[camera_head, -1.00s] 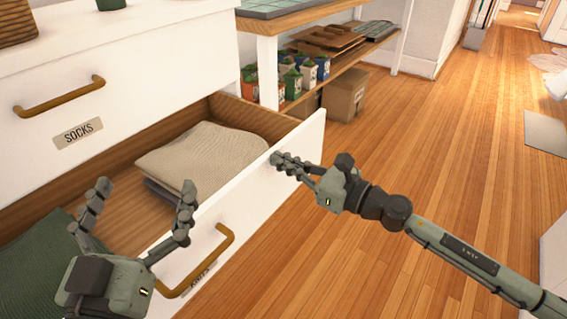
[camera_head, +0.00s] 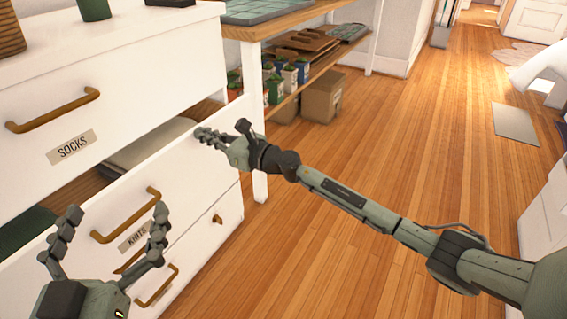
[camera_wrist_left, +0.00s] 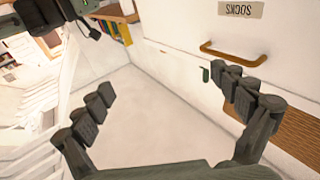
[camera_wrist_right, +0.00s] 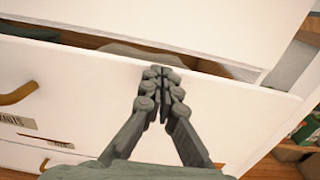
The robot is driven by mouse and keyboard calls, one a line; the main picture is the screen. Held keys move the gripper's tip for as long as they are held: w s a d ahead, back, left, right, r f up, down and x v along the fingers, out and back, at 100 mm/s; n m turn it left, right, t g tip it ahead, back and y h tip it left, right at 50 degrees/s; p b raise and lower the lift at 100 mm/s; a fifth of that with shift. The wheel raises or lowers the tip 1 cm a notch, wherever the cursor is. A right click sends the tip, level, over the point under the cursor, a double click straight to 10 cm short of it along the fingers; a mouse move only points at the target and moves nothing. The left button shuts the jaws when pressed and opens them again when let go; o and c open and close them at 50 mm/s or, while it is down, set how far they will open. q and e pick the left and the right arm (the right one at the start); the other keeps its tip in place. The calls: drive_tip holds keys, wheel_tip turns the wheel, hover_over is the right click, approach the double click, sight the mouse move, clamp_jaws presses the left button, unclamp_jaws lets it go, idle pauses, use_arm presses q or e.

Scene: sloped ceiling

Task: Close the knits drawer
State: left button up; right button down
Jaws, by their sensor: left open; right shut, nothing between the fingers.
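The knits drawer (camera_head: 182,188) is partly open below the socks drawer (camera_head: 120,62); its white front carries a brass handle (camera_head: 126,216) and a KNITS label. Folded beige cloth (camera_head: 160,140) and some green cloth (camera_head: 24,228) show through the narrow gap above it. My right gripper (camera_head: 200,134) is shut and empty, its fingertips at the upper edge of the drawer front towards its right end. In the right wrist view the fingertips (camera_wrist_right: 160,72) overlap that edge. My left gripper (camera_head: 116,222) is open and empty, in front of the drawer's left part; it also shows in the left wrist view (camera_wrist_left: 165,100).
A shelf unit (camera_head: 262,150) with cartons and a cardboard box (camera_head: 322,96) stands right of the dresser. Lower drawers sit below the knits drawer.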

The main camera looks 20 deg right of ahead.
use_arm(q)
wheel_tip(320, 180, up, 8)
drive_tip(key=s+t+h+b, duration=0.1)
drive_tip(key=s+t+b, duration=0.1)
drive_tip(key=t, duration=0.2)
drive_tip(key=shift+s+f+t+h, duration=0.25)
drive_tip(key=shift+s+t+h, duration=0.05)
drive_tip(key=shift+s+t, duration=0.1)
use_arm(e)
drive_tip(key=x, duration=0.8)
drive_tip(key=shift+w+a+r, duration=0.15)
drive_tip(key=shift+w+a, duration=0.1)
drive_tip(key=shift+w, duration=0.1)
use_arm(q)
drive_tip(key=shift+d, duration=0.1)
use_arm(e)
drive_tip(key=shift+r, duration=0.1)
